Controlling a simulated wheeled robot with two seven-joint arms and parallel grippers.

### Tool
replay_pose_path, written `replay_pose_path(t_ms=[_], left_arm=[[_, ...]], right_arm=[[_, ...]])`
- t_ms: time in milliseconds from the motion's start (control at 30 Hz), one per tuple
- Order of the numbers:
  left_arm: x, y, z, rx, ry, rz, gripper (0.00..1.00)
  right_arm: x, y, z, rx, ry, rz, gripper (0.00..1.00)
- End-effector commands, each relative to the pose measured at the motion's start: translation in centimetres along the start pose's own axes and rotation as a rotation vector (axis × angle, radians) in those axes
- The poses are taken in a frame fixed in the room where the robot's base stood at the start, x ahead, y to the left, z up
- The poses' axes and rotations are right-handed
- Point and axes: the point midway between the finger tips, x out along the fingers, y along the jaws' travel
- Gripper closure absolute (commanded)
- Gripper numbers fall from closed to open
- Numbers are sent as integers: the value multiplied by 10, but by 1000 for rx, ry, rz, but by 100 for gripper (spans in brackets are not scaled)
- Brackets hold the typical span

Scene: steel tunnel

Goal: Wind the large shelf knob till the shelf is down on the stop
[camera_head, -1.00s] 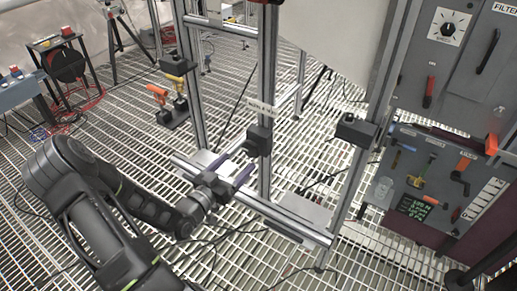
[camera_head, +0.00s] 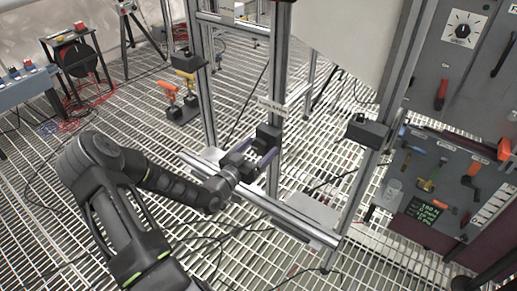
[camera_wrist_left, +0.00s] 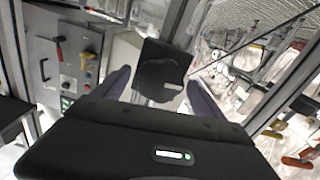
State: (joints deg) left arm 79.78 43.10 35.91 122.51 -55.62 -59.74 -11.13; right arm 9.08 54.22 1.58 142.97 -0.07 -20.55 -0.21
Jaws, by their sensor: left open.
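A large dark round knob on a black block shows in the left wrist view (camera_wrist_left: 158,80), straight ahead between my fingers. In the head view the black block (camera_head: 268,137) sits on an upright metal post of the frame. My left gripper (camera_head: 258,151) is open, with its purple fingers close to the block, one on each side. In the wrist view the fingers flank the knob with gaps showing, and I see no grip on it. I cannot tell which part is the shelf or the stop. My right gripper is not in view.
A metal crossbar (camera_head: 290,218) runs low in front of the posts. Another black block (camera_head: 367,131) is on the right post. A grey tool panel (camera_head: 432,165) stands at the right. A blue table (camera_head: 28,90) stands at the left on the grating floor.

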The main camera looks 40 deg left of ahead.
Motion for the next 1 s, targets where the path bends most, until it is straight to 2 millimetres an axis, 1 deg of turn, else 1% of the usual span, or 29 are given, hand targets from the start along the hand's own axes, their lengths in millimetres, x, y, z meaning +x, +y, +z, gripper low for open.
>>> replay_pose_path(t_ms=[233, 900, 1000], left_arm=[[0, 0, 0, 0, 0, 0, 20], [0, 0, 0, 0, -1, 0, 75], [0, 0, 0, 0, -1, 0, 82]], right_arm=[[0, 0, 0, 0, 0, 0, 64], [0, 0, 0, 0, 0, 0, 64], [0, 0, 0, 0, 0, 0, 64]])
